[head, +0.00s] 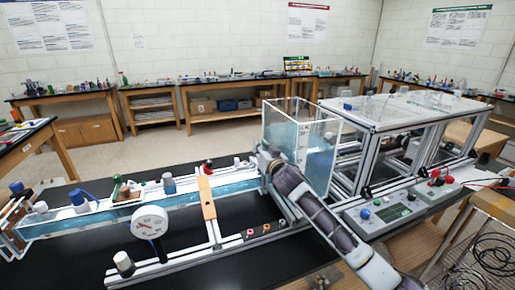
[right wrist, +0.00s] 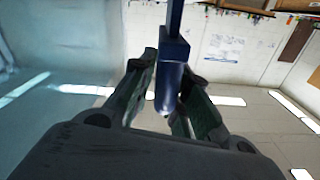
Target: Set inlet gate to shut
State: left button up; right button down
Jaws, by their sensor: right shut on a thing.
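My right gripper (head: 266,155) is at the near left corner of the clear water tank (head: 312,160), where the long flume channel (head: 120,208) meets it. In the right wrist view my right gripper (right wrist: 168,82) is shut on a dark blue handle (right wrist: 172,50) with a rounded end, between its two fingers. A straight blue bar runs up from this handle. My gripper and forearm hide this spot in the head view, so the inlet gate's position cannot be told. My left gripper is not in view.
A round white dial gauge (head: 150,222) stands before the channel. A control box (head: 380,212) with knobs is right of my forearm. The black bench top (head: 205,268) has bare room in front.

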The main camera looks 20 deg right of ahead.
jog(key=shift+a+f+b, duration=0.2)
jog(key=shift+f+b, duration=0.2)
jog(key=shift+f, duration=0.75)
jog(key=shift+s+f, duration=0.1)
jog(key=shift+f, duration=0.05)
jog(key=c, duration=1.5)
grip_release()
jog(key=shift+a, duration=0.1)
jog(key=shift+o, duration=0.2)
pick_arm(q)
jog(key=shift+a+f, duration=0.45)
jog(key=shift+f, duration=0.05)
pick_arm(e)
jog(key=shift+s+d+r, duration=0.15)
jog(key=shift+d+r, duration=0.05)
jog(key=shift+s, duration=0.7)
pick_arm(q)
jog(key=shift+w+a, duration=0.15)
pick_arm(e)
jog(key=s, duration=1)
